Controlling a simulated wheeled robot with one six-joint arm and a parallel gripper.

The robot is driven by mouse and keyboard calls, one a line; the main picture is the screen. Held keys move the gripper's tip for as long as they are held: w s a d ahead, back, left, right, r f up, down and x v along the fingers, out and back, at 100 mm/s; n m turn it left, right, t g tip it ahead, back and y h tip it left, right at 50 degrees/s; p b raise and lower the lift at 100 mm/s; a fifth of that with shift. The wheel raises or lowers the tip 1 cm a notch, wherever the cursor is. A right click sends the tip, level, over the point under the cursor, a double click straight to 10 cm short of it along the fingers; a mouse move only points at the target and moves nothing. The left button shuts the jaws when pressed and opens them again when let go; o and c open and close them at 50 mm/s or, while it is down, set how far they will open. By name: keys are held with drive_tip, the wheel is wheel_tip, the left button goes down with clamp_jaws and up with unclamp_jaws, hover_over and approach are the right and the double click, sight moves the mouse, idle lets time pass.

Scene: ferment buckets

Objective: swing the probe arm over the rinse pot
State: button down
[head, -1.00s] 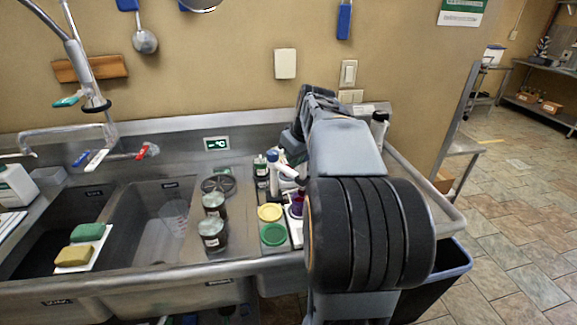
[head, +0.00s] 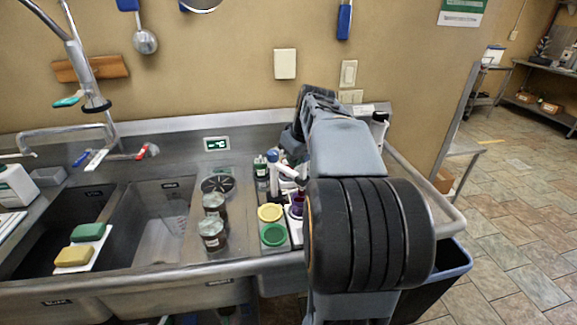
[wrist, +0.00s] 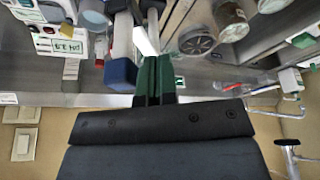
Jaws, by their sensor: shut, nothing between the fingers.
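My gripper (wrist: 153,82) shows in the wrist view with its green fingers shut and empty. A blue block (wrist: 121,72) on a pale bar (wrist: 123,36), which looks like the probe arm, is just left of the fingertips; I cannot tell whether they touch. In the head view, the blue-topped post (head: 273,158) and its pale arm (head: 288,171) stand left of my arm. The pale arm reaches right, towards a purple-rimmed pot (head: 297,203). I cannot tell which pot is the rinse pot. My own arm hides the gripper and part of this area in the head view.
Two lidded jars (head: 212,232) stand left of yellow (head: 270,212) and green (head: 273,235) lids. Sink basins (head: 150,225) lie left. A faucet (wrist: 262,92) and wall switches (wrist: 22,130) are near the back wall.

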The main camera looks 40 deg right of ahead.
drive_tip(key=shift+d, duration=0.15)
idle(0.4)
drive_tip(key=shift+d+p, duration=0.45)
drive_tip(key=shift+d, duration=1.05)
drive_tip(key=d, duration=0.1)
drive_tip(key=d+p, duration=0.1)
drive_tip(key=d, duration=0.1)
drive_tip(key=shift+w+d, duration=0.1)
drive_tip(key=shift+w, duration=0.25)
